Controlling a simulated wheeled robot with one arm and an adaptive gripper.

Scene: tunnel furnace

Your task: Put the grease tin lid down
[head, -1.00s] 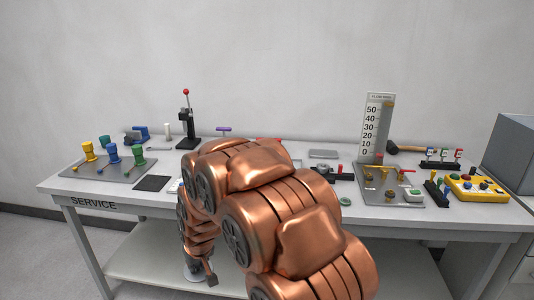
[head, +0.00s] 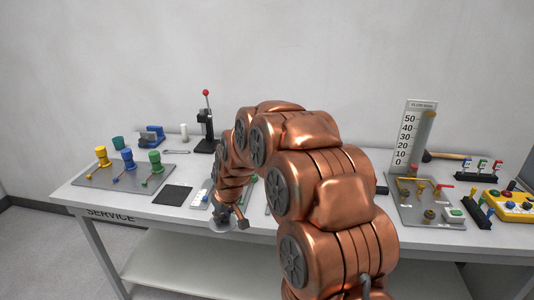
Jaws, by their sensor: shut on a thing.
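My gripper (head: 222,222) points down at the end of my copper arm, by the front edge of the service table (head: 140,200). It is small and mostly hidden by my wrist. A grey, round, flat shape shows at its tip; this seems to be the grease tin lid, held in the shut jaws. I cannot clearly part the lid from the fingers. My arm hides the middle of the table, and I cannot make out the grease tin.
A black mat (head: 173,195) and a white strip with small parts (head: 200,198) lie left of my gripper. A plate with coloured valves (head: 100,180) is further left. A red-knobbed lever press (head: 206,125) stands behind. A flow gauge panel (head: 408,140) stands right.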

